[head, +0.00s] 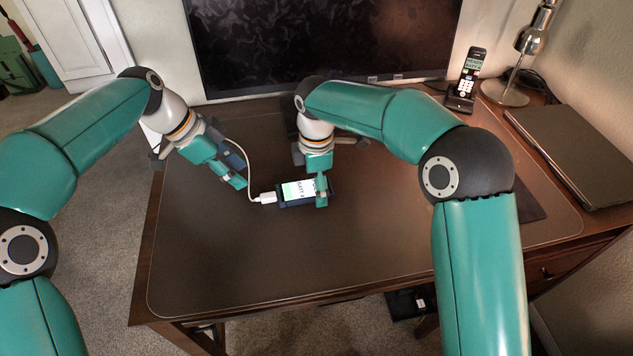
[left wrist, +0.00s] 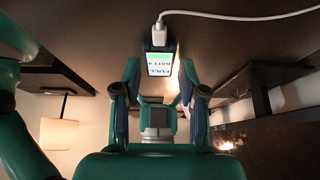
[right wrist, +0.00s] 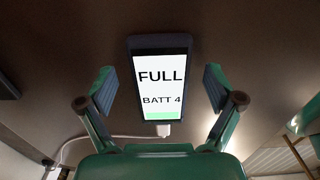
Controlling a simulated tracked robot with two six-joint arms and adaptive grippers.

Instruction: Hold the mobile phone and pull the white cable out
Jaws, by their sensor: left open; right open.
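The mobile phone (head: 294,190) lies screen up on the desk blotter. The right wrist view shows its screen (right wrist: 160,80) reading "FULL BATT 4". The white cable's plug (head: 265,198) sits in the phone's left end; it also shows in the left wrist view (left wrist: 160,38). My left gripper (head: 240,175) is open and empty, above and left of the plug, with the cable beside it. My right gripper (head: 321,190) is open over the phone's right end. In the right wrist view its fingers (right wrist: 159,88) stand on either side of the phone with gaps.
A monitor (head: 320,40) stands at the back. A cordless phone (head: 466,80), a lamp (head: 535,40) and a closed laptop (head: 575,150) are on the right. The blotter's front (head: 290,255) is clear.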

